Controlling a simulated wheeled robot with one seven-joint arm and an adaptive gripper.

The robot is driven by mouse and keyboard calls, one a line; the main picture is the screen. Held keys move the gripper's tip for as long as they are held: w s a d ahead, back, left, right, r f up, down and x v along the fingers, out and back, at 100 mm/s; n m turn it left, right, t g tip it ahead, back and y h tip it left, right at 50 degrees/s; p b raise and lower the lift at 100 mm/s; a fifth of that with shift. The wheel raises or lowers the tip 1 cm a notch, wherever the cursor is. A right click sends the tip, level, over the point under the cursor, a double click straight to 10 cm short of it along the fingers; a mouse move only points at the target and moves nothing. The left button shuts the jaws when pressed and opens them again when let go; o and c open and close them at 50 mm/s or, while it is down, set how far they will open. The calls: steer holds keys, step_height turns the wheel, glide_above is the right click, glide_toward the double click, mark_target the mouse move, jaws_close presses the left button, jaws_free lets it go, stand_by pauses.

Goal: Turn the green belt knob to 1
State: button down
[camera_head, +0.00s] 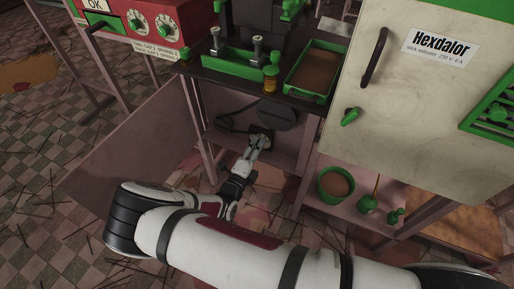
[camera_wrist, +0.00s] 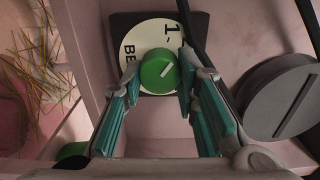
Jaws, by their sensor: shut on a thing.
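The green belt knob (camera_wrist: 158,72) sits on a round cream dial (camera_wrist: 150,35) with a black square plate behind it, in the wrist view. A 1 with a short tick shows on the dial at the top, and the letters BE at its left; the rest is hidden. The knob's pale pointer line slants to the upper right, not straight at the 1. My gripper (camera_wrist: 157,78) has its teal-padded fingers on both sides of the knob and is shut on it. In the head view, my gripper (camera_head: 259,143) reaches the dark dial plate under the machine; the knob is hidden there.
A grey disc (camera_wrist: 283,98) with a slot stands right of the dial, with a dark belt near it. In the head view, table legs flank my arm. A green pot (camera_head: 322,193) stands on the lower shelf, and a cream Hexdalor cabinet (camera_head: 415,95) is at the right.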

steer(key=shift+a+n, duration=0.1)
steer(key=shift+n, duration=1.4)
steer(key=c, duration=1.2)
jaws_free()
steer(key=shift+c, duration=0.2)
steer(key=shift+s, duration=0.1)
steer(key=v, duration=1.2)
